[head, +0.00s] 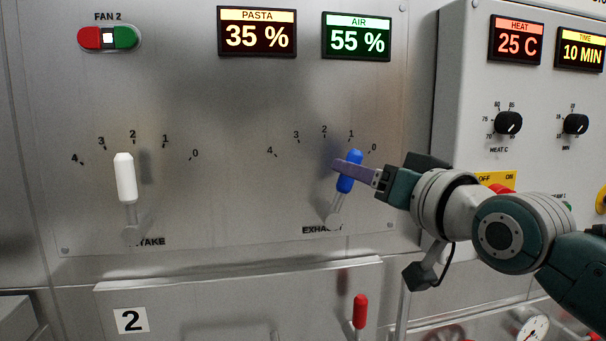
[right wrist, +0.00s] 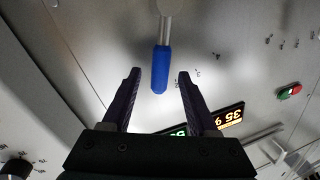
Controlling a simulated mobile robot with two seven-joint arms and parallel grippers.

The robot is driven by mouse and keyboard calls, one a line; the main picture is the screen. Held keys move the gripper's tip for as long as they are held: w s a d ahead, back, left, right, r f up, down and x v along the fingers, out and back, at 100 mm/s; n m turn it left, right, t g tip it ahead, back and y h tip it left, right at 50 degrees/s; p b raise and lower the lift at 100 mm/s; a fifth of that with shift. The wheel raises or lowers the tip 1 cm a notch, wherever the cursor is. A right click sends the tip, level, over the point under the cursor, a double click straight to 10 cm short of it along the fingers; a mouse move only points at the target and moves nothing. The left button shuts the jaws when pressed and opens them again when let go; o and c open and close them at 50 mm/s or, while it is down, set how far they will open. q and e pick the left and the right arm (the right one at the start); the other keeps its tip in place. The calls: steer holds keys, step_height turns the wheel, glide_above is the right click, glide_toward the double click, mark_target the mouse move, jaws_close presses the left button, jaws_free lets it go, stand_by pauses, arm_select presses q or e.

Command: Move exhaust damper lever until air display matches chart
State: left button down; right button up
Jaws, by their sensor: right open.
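The exhaust lever has a blue handle (head: 349,184) and leans slightly right, its top near the 1 mark. The AIR display (head: 356,38) reads 55 %. My right gripper (head: 342,166) is at the blue handle, one purple finger showing across it. In the right wrist view the blue handle (right wrist: 160,70) stands between the two open fingers, with a gap visible on each side. My left gripper is not in view. No chart can be made out in these views.
The white intake lever (head: 125,178) stands to the left, near its 2 mark. The PASTA display (head: 257,32) reads 35 %. A heat control box (head: 465,110) with knobs stands close to my right arm. A red-handled lever (head: 360,310) is below.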

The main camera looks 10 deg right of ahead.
mark_target(349, 192)
steer(key=shift+b+x, duration=0.3)
steer(key=shift+x, duration=1.35)
steer(key=shift+c, duration=0.3)
jaws_close()
